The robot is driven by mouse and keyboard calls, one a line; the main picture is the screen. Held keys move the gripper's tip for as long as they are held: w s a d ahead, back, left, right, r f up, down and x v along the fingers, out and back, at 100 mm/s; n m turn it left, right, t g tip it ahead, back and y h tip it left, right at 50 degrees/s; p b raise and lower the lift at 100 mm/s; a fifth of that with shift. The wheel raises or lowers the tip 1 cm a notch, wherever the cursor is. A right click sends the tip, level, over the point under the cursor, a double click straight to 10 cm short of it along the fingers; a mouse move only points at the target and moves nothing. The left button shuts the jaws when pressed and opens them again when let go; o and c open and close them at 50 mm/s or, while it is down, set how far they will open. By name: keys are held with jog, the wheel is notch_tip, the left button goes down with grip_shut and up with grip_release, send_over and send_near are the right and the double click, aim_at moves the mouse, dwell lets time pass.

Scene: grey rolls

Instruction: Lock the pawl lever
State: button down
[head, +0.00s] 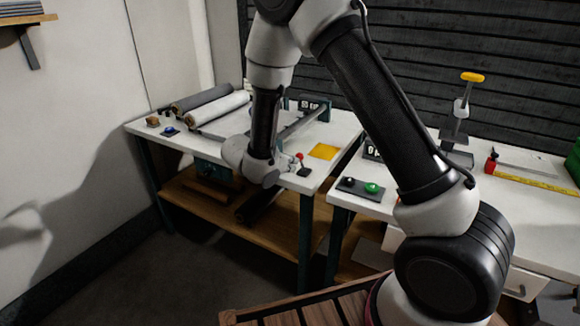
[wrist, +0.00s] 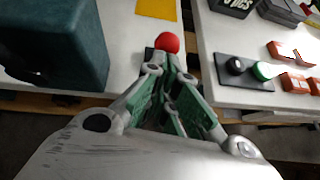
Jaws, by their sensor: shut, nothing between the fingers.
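The pawl lever shows as a red ball knob (wrist: 167,43) in the wrist view, just beyond my fingertips, near the front edge of the left table. In the head view the red knob (head: 299,156) stands on a small dark base near that table's front right corner. My gripper (wrist: 168,76) is shut and empty, with its green-lined fingers pointing at the knob. The fingers hide the lever's lower part, and I cannot tell whether they touch it. In the head view my gripper (head: 287,162) is small, just left of the knob.
A large dark teal block (wrist: 58,40) stands close on the left in the wrist view. A yellow sheet (head: 324,151) lies behind the lever. A button box with a green button (head: 373,188) sits on the right table, across a gap. Grey rolls (head: 200,97) lie at the back left.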

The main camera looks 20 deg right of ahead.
jog(key=w+d+r+g+y, duration=0.3)
jog(key=shift+r+y, duration=0.1)
jog(key=shift+y, duration=0.2)
jog(key=shift+w+d+r, duration=0.2)
jog(key=shift+w+d, duration=0.8)
jog(key=shift+w+d+r, duration=0.15)
jog(key=shift+w+d, duration=0.85)
jog(key=shift+r, duration=0.1)
jog(key=s+a+r, duration=0.1)
jog(key=a+r, duration=0.2)
jog(key=r, duration=0.9)
jog(key=shift+s+a+r, duration=0.15)
jog(key=shift+a+r, duration=0.05)
jog(key=shift+a, duration=0.1)
